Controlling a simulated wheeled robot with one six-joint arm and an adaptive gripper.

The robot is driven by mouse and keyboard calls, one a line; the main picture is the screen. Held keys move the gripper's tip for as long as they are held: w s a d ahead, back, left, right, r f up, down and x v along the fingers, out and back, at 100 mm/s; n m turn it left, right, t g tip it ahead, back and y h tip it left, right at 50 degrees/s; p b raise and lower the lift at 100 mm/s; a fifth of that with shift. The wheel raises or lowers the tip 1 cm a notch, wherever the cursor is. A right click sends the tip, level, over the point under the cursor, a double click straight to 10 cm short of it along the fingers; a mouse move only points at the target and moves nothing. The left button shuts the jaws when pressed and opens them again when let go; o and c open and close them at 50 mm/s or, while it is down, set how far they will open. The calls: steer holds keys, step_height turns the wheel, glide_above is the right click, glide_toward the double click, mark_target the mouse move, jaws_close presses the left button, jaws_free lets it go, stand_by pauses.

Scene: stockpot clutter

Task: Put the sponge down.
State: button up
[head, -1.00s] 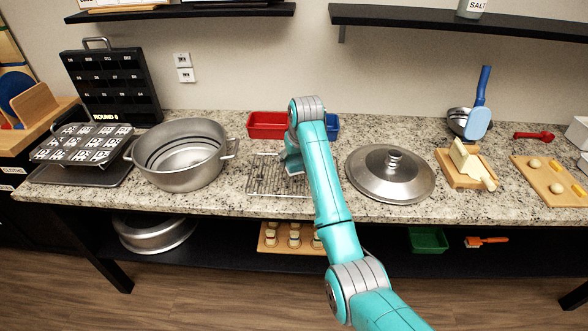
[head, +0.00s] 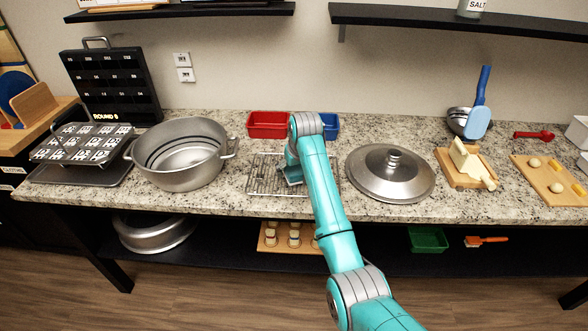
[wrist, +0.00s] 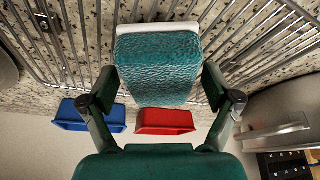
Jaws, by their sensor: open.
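The sponge (wrist: 158,72) shows in the wrist view as a teal, rough-faced block with a pale edge. It is at the wire cooling rack (wrist: 262,35), between the fingers of my gripper (wrist: 160,90). The fingers stand open on either side of it, with a gap that is clearest on the right. In the head view my gripper (head: 292,174) is low over the rack (head: 262,180). The sponge cannot be made out there, as my arm covers that spot.
A stockpot (head: 180,155) stands left of the rack and a lid (head: 390,173) lies right of it. A red bin (head: 268,124) and a blue bin (head: 331,126) stand behind. Further right is a board (head: 462,180) with a cheese-like block.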

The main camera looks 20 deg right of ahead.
steer(key=v, duration=1.2)
steer(key=shift+s+r, duration=0.1)
